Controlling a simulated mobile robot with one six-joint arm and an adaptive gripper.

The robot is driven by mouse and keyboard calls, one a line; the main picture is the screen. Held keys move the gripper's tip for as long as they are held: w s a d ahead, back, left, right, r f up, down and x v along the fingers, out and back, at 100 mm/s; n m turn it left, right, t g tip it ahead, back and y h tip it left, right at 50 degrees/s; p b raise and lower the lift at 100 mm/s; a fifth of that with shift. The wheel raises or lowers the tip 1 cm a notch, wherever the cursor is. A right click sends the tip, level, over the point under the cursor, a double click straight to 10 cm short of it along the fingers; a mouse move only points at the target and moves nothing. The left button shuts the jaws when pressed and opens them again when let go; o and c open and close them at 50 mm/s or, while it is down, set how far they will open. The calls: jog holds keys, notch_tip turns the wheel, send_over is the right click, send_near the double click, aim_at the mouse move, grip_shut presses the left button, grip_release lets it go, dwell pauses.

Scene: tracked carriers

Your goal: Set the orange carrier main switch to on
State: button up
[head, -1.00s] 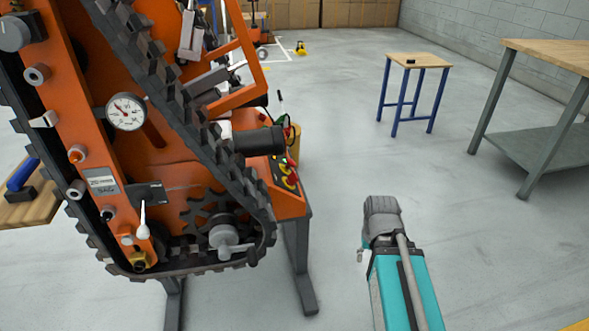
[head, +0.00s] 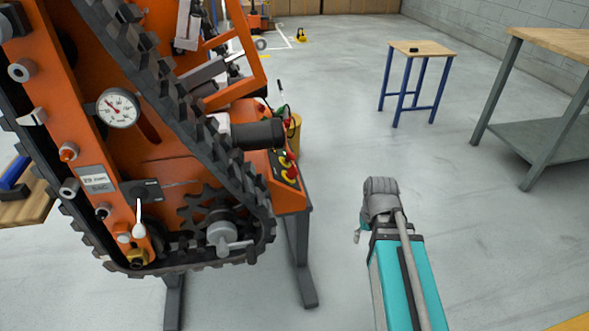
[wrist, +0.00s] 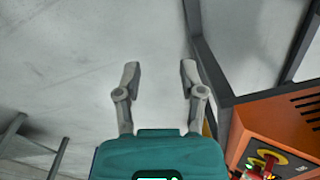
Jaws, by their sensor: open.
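The orange tracked carrier (head: 150,180) stands on the left in the head view, with a black track around its side. A small orange control box at its end carries a red and yellow switch (head: 290,174). The wrist view shows a red handle on a yellow plate (wrist: 268,158) at the bottom right, partly cut off; I cannot tell its setting. My gripper (wrist: 160,72) is open and empty, with bare floor between its fingers. The control box lies to the right of it in the wrist view. In the head view my teal arm is right of the carrier, apart from it.
A small wooden table with blue legs (head: 420,47) stands at the back right. A larger workbench (head: 551,36) is at the far right. Dark stand legs (head: 301,262) support the carrier's end. The floor between the carrier and the tables is clear.

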aim_at(295, 168)
jog(key=w+a+r+n+g+y+p, duration=0.1)
jog(key=w+a+r+y+p, duration=0.1)
jog(key=w, duration=0.7)
jog(key=w+a+r+n+g+y+p, duration=0.1)
jog(key=w+a+r+n+y+p, duration=0.1)
jog(key=w+a+r+p, duration=0.2)
jog(key=w+a+r+n+g+y+p, duration=0.1)
jog(key=w+a+r+p, duration=0.3)
jog(key=w+a+r, duration=0.4)
jog(key=w+n+y, duration=0.1)
jog(key=w, duration=0.6)
jog(key=shift+r+y, duration=0.3)
jog(key=shift+y, duration=0.1)
jog(key=shift+f, duration=0.1)
jog(key=b+x, duration=1)
jog(key=x, duration=0.3)
jog(key=shift+s+a+f+b, duration=0.15)
jog(key=shift+s+f+b, duration=0.1)
jog(key=shift+b, duration=0.1)
grip_shut()
